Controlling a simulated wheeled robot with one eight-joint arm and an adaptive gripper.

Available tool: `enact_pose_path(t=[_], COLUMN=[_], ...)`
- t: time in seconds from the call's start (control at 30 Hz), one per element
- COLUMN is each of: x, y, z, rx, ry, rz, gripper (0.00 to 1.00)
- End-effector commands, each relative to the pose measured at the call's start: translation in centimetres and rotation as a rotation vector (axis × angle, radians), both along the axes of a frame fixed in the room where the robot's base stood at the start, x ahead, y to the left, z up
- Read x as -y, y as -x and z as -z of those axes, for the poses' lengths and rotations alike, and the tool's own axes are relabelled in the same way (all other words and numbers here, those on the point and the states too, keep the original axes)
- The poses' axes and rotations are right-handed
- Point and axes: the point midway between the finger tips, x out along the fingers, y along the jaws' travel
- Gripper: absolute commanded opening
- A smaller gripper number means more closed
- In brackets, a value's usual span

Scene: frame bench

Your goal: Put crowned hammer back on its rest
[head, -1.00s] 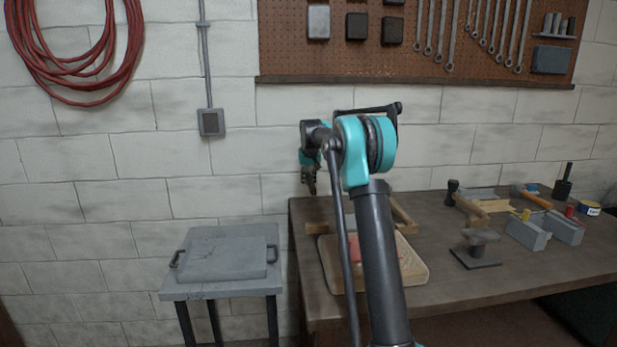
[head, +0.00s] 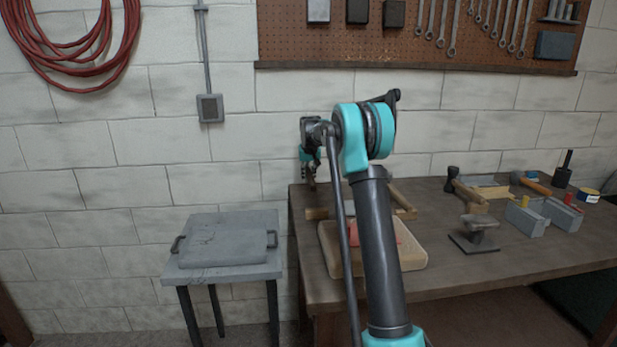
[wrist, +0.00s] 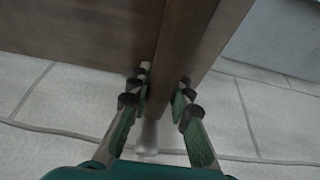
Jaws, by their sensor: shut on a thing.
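My gripper (head: 309,178) is at the far left corner of the workbench (head: 455,280), in front of the wall. In the wrist view its fingers (wrist: 163,92) are closed in on a thing. A pale, rounded piece (wrist: 150,135) shows between the finger bases; I cannot tell which part of the crowned hammer it is. A dark brown strip lies behind the fingertips; I cannot tell if it is a handle or the bench edge. On the bench a wooden frame (head: 403,201) is partly hidden by my arm; whether it is the rest is unclear.
A small anvil (head: 479,235), a dark-headed hammer (head: 452,181), grey blocks (head: 526,220) and an orange-handled tool (head: 534,186) lie right.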

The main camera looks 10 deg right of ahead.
Motion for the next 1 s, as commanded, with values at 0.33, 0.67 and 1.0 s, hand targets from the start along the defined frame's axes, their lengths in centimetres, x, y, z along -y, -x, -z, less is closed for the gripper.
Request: enact_pose_path(t=[0.33,0.67,1.0], x=[0.0,0.0,0.0], y=[0.0,0.0,0.0], z=[0.5,1.1,1.7], rx=[0.000,0.000,0.000], ry=[0.000,0.000,0.000], rz=[0.000,0.000,0.000], gripper=[0.00,0.00,0.00])
